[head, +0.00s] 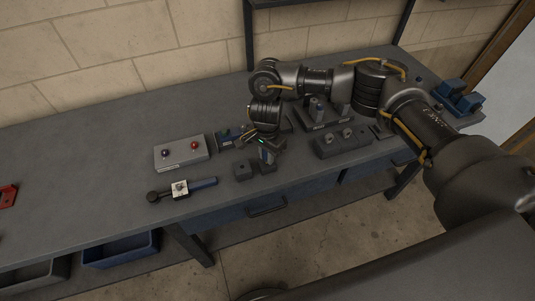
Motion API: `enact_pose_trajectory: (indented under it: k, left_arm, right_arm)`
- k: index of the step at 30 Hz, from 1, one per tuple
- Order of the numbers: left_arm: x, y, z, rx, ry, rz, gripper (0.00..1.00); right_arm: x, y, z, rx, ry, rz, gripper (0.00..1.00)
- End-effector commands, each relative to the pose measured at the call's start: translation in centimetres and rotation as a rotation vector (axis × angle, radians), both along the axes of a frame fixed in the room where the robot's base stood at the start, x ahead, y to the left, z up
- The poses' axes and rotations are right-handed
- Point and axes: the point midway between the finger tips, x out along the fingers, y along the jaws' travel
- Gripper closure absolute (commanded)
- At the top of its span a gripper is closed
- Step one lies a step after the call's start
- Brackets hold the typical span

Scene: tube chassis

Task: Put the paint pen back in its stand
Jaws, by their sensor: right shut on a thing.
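My right gripper (267,152) reaches down over the middle of the bench, shut on a small blue-grey upright piece that looks like the paint pen (268,157). The fingers cover much of it. Just below it is a small dark block (264,168), which may be the pen's stand; I cannot tell whether the pen touches it or is in it. A similar dark block (243,171) stands to its left. My left gripper is out of view.
Dark fixtures (342,142) stand to the right, blue holders (458,100) at the far right. The bench's left part is mostly clear.

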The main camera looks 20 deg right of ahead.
Motion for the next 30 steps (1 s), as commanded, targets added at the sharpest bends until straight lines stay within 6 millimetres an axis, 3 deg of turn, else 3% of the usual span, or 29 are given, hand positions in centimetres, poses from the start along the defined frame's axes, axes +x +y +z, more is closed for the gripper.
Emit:
enact_pose_trajectory:
  k: [11,12,18,26,30]
  left_arm:
    - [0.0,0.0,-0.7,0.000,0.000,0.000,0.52]
    - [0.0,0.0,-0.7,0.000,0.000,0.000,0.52]
    - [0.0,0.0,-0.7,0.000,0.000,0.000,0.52]
    - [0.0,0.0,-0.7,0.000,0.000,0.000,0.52]
    - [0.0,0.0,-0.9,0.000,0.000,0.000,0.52]
  right_arm:
    - [0.0,0.0,-0.6,0.000,0.000,0.000,1.00]
    - [0.0,0.0,-0.6,0.000,0.000,0.000,0.80]
    - [0.0,0.0,-0.6,0.000,0.000,0.000,0.56]
    - [0.0,0.0,-0.6,0.001,-0.001,0.000,0.56]
    - [0.1,0.0,0.6,0.001,-0.004,0.002,0.56]
